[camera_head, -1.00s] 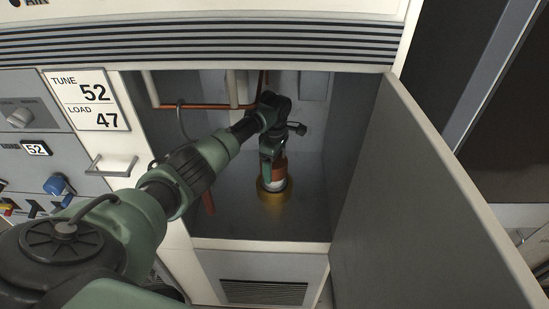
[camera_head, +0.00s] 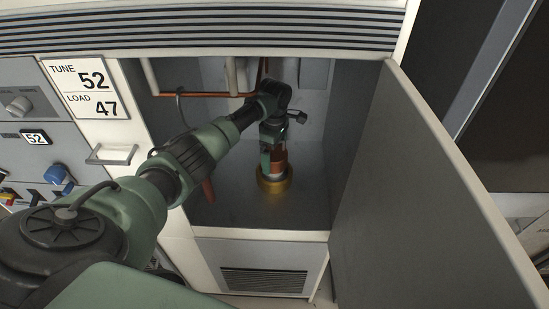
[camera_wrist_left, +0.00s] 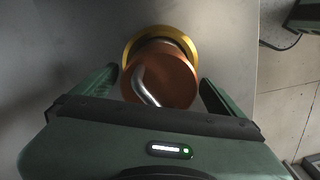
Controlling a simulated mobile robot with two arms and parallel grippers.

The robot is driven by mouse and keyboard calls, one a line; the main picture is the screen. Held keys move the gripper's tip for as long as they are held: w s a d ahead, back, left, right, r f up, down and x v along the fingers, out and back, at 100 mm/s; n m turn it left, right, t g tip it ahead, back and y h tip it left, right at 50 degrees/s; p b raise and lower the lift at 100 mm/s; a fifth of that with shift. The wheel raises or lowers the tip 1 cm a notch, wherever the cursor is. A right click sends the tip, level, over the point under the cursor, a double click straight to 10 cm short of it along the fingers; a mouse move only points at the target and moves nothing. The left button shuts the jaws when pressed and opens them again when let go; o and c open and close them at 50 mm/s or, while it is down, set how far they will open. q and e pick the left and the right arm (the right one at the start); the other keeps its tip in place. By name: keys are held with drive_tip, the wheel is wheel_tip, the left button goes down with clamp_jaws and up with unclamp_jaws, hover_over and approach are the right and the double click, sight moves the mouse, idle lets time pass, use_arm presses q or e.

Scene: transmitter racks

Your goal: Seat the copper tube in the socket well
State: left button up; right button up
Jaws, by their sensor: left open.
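The copper tube (camera_head: 281,157) stands upright inside the open cabinet, with a pale band near its lower end. Its foot is within the gold ring of the socket well (camera_head: 274,186); how deep it sits is hard to tell. In the left wrist view the tube's copper top (camera_wrist_left: 178,84) carries a bent silver handle, and the gold ring (camera_wrist_left: 129,48) shows behind it. My left gripper (camera_head: 274,160) is open around the tube, one finger on each side, with small gaps visible in the wrist view. My right gripper is not in view.
The cabinet door (camera_head: 430,190) stands open on the right. A copper pipe (camera_head: 205,95) runs along the bay's back wall. A red-brown handle-like piece (camera_head: 208,191) is at the bay's left. The bay floor right of the ring is clear.

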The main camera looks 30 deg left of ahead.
use_arm(q)
wheel_tip(320, 180, up, 6)
drive_tip(key=shift+f+b, duration=0.1)
drive_tip(key=shift+b, duration=0.45)
